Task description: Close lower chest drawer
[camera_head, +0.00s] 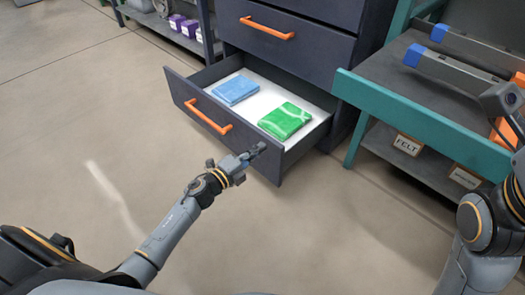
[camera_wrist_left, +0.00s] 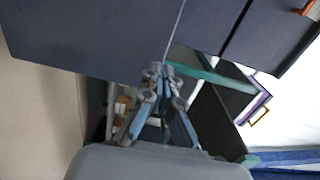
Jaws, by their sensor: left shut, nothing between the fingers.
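The lower drawer (camera_head: 213,112) of the dark chest (camera_head: 305,45) is pulled far out, with an orange handle (camera_head: 208,115) on its front. Inside lie a folded blue cloth (camera_head: 236,90) and a folded green cloth (camera_head: 286,121). My left gripper (camera_head: 257,150) is shut and empty, close to the right end of the drawer front; I cannot tell if it touches. In the left wrist view the gripper (camera_wrist_left: 159,70) points toward a dark panel (camera_wrist_left: 90,35). My right arm is at the right edge of the head view; its gripper does not show clearly.
A teal-framed bench (camera_head: 425,120) with blue-ended rails (camera_head: 470,75) stands right of the chest. Boxes, one labelled FELT (camera_head: 408,145), sit on its lower shelf. A shelf with purple boxes (camera_head: 185,25) is at the back left. The floor left of the drawer is clear.

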